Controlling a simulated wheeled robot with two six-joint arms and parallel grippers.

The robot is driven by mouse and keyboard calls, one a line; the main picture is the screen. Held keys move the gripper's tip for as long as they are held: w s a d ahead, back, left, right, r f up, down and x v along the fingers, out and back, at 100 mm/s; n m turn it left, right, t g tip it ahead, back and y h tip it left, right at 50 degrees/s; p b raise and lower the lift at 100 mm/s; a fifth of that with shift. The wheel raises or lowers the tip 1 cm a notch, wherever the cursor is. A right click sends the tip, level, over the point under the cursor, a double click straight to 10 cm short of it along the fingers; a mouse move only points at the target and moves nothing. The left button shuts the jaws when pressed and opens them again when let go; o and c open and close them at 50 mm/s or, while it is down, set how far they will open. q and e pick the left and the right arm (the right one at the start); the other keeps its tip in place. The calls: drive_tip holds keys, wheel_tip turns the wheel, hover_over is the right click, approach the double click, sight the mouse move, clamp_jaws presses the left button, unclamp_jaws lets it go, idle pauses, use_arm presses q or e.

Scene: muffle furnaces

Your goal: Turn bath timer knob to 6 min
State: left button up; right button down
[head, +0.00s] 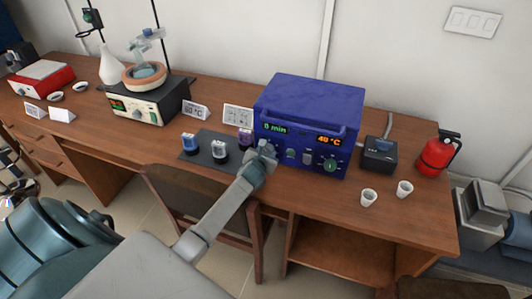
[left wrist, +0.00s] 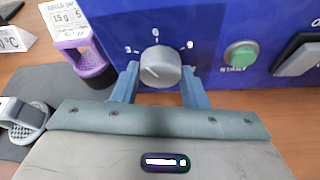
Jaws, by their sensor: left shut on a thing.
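The blue bath (head: 305,115) stands on the wooden bench, with a green display that looks like "0 min" and an orange "40 °C" display. Its grey timer knob (left wrist: 160,66) shows in the left wrist view, with 3, 0 and 9 printed around it; the lower dial marks are hidden. My left gripper (head: 264,152) is at the lower left of the bath front. In the left wrist view its fingers (left wrist: 160,84) are on either side of the knob, shut on it. I cannot clearly read the knob's pointer. My right gripper is not in view.
A green start button (left wrist: 240,56) is right of the knob. A dark mat (head: 207,160) with several small baskets, including a purple one (left wrist: 88,62), is to the left. White cups (head: 368,197) and a red extinguisher (head: 436,155) are to the right. A chair (head: 200,205) stands in front.

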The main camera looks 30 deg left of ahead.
sight(267, 148)
use_arm(q)
drive_tip(key=shift+d+m+y, duration=0.1)
drive_tip(key=shift+m+y, duration=0.5)
drive_tip(key=shift+m, duration=0.2)
drive_tip(key=shift+m+y+p, duration=0.3)
drive_tip(key=shift+m+y, duration=0.4)
drive_tip(key=shift+m, duration=0.4)
drive_tip(key=shift+f, duration=0.1)
drive_tip(key=o, duration=1)
drive_tip(key=r, duration=0.3)
drive_tip(key=shift+s+d+r, duration=0.2)
drive_tip(key=shift+d, duration=0.05)
drive_tip(key=shift+d+f+b+v, duration=0.2)
drive_tip(key=shift+f+b+v, duration=0.25)
drive_tip(key=shift+v, duration=2.1)
drive_tip(key=shift+d+f+b+v, duration=0.2)
drive_tip(key=shift+f+b+v, duration=0.25)
drive_tip(key=shift+v, duration=2.05)
drive_tip(key=shift+d+f+b+v, duration=0.2)
drive_tip(key=shift+f+b+v, duration=0.2)
drive_tip(key=shift+v, duration=2.15)
